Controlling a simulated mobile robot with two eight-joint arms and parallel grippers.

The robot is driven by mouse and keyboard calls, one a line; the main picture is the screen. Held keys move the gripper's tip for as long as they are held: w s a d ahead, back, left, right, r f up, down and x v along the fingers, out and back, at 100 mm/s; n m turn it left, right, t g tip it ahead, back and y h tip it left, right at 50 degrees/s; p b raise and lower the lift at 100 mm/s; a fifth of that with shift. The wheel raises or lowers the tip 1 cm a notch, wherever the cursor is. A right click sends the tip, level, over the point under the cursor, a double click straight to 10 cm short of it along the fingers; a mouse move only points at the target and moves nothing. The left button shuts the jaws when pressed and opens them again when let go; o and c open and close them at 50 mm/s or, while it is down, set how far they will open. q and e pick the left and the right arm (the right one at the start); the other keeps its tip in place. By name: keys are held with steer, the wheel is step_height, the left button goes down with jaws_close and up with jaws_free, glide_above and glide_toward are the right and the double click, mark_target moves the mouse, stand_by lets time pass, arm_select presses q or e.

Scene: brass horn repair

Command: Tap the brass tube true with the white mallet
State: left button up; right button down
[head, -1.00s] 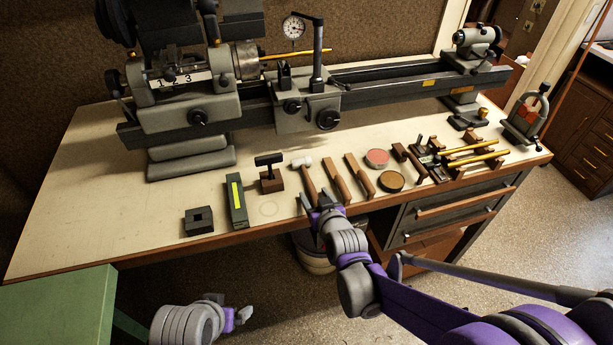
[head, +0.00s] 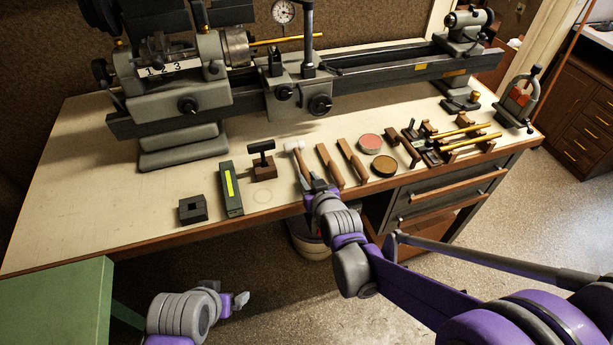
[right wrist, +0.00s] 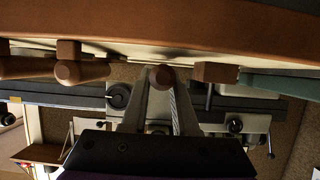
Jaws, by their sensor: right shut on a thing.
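The white mallet (head: 304,168) lies on the bench with its pale head toward the lathe and its brown wooden handle toward the front edge. My right gripper (head: 318,188) is shut on the handle near its front end. In the right wrist view the round handle end (right wrist: 162,77) shows between my right fingers (right wrist: 160,105). The brass tube (head: 288,41) sticks out to the right from the lathe chuck, roughly level. My left gripper (head: 240,301) hangs low in front of the bench, away from the tools; its jaw opening is too small to judge.
A dial gauge (head: 284,12) stands behind the tube, by the lathe carriage (head: 296,95). Wooden-handled tools (head: 330,164) lie close right of the mallet. A black T-shaped tool in a wooden block (head: 263,165) stands left. More brass rods (head: 470,140) rest at right.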

step_height(320, 180, up, 9)
steer(key=shift+f+p, duration=0.1)
steer(key=shift+p, duration=0.5)
steer(key=shift+s+f, duration=0.1)
